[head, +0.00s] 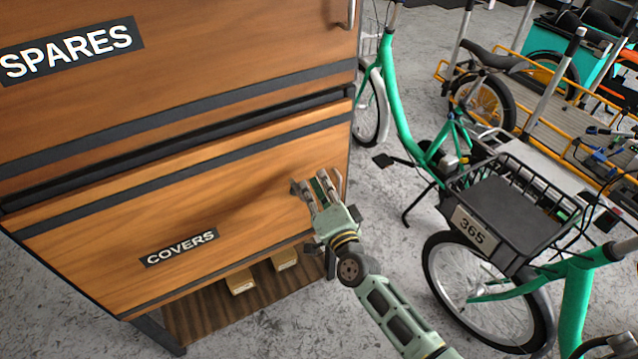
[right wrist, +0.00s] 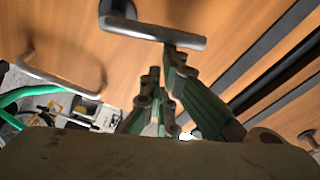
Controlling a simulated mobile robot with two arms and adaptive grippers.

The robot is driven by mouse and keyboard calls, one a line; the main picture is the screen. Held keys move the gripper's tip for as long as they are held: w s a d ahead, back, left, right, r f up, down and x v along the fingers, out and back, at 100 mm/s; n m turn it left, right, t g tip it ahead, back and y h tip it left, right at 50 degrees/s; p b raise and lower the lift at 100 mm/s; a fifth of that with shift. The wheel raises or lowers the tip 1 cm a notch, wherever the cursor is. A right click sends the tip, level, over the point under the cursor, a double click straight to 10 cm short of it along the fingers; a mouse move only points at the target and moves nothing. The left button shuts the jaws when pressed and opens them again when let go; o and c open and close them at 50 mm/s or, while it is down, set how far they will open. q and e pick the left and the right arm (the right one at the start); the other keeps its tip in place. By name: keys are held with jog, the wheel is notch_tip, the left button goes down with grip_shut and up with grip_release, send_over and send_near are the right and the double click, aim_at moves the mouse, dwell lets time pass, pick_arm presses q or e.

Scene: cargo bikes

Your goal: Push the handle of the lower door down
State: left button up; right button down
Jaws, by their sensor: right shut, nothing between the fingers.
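The lower door (head: 110,225) is a wooden panel with a dark stripe and a "COVERS" label. It looks shut. My right gripper (head: 312,186) is in front of its right part, shut and empty. In the right wrist view, a grey metal lever handle (right wrist: 155,31) on a round base crosses just beyond the fingertips of my right gripper (right wrist: 162,82). Whether the fingers touch it I cannot tell. In the head view the gripper mostly hides this handle. My left gripper is not in view.
The upper door (head: 200,60), labelled "SPARES", has a metal handle (head: 351,14) at its right edge. A second bar handle (right wrist: 60,75) shows in the right wrist view. Small boxes (head: 286,258) lie on a low shelf. A green bike (head: 575,300) stands close on the right.

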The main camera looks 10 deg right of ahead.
aim_at(297, 187)
jog(key=a+n, duration=0.1)
jog(key=n, duration=0.1)
jog(key=a+n, duration=0.1)
jog(key=n, duration=0.1)
jog(key=s+a+n+y, duration=0.1)
jog(key=a+n, duration=0.1)
jog(key=n, duration=0.1)
jog(key=shift+s+a+f+t, duration=0.1)
jog(key=shift+f+t, duration=0.05)
jog(key=shift+t, duration=0.15)
jog(key=shift+s+a+f+n+y+b, duration=0.25)
jog(key=shift+a+f+n, duration=0.25)
jog(key=shift+n, duration=0.85)
jog(key=shift+s+a+f+n+y+b, duration=0.1)
jog(key=shift+a+f+n+y+b, duration=0.4)
jog(key=shift+n, duration=0.9)
jog(key=shift+s+a+f+n+y, duration=0.1)
jog(key=shift+s+a+f+n, duration=0.2)
jog(key=shift+a+n, duration=0.75)
jog(key=shift+w+d+n, duration=0.1)
jog(key=shift+d+n, duration=0.2)
